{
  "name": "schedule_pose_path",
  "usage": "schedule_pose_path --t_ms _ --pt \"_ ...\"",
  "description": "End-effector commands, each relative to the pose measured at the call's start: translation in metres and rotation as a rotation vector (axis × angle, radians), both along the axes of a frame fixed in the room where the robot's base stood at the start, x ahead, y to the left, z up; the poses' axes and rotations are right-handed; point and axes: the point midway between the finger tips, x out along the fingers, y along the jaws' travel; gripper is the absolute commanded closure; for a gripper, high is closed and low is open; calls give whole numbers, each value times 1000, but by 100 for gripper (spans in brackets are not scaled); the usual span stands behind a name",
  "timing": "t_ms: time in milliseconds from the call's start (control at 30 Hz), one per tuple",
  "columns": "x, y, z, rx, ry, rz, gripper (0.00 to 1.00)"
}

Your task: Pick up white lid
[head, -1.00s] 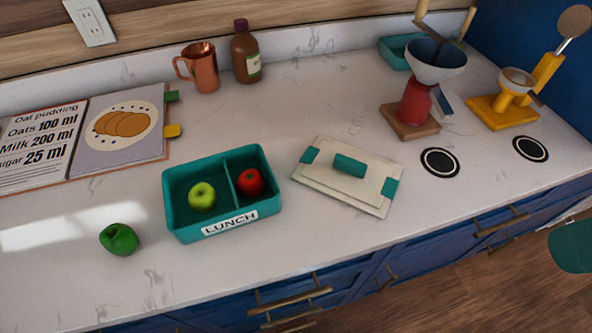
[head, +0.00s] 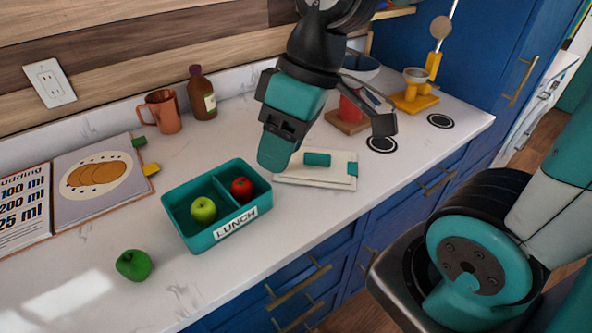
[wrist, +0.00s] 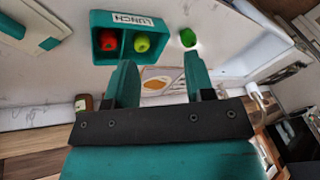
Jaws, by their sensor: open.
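The white lid (head: 338,172) lies flat on the counter, right of the lunch box, with a teal handle on top and teal end clips. My gripper (head: 328,146) is open and empty, above and partly in front of the lid, hiding some of its left and back. The lid also shows at the upper left of the wrist view (wrist: 22,32), off to the side of the open fingers (wrist: 160,78). The teal lunch box (head: 207,236) holds a light green apple (head: 203,209) and a red apple (head: 242,188) in separate compartments.
A green pepper (head: 134,265) lies left of the box, near an open recipe book (head: 100,180). A copper mug (head: 162,112) and brown bottle (head: 202,95) stand at the back. A yellow stand (head: 414,103) is at right. The front counter is mostly clear.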

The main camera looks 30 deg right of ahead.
Motion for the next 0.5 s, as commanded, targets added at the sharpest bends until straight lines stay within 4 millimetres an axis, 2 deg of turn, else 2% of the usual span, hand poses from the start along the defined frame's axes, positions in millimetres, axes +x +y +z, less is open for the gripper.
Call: schedule_pose_path --t_ms 33,100,167,200,300,400,500 --pt "25 -23 -8 -3 -20 -13 51" --pt "57 -58 -16 -12 -66 4 51" --pt "79 -93 -25 -23 -107 22 51" --pt "91 -117 -31 -32 -132 32 51" --pt "109 -173 -46 -57 -186 59 51" --pt "116 -215 -58 -81 -225 83 51" --pt "117 -238 -66 -95 -247 100 51"
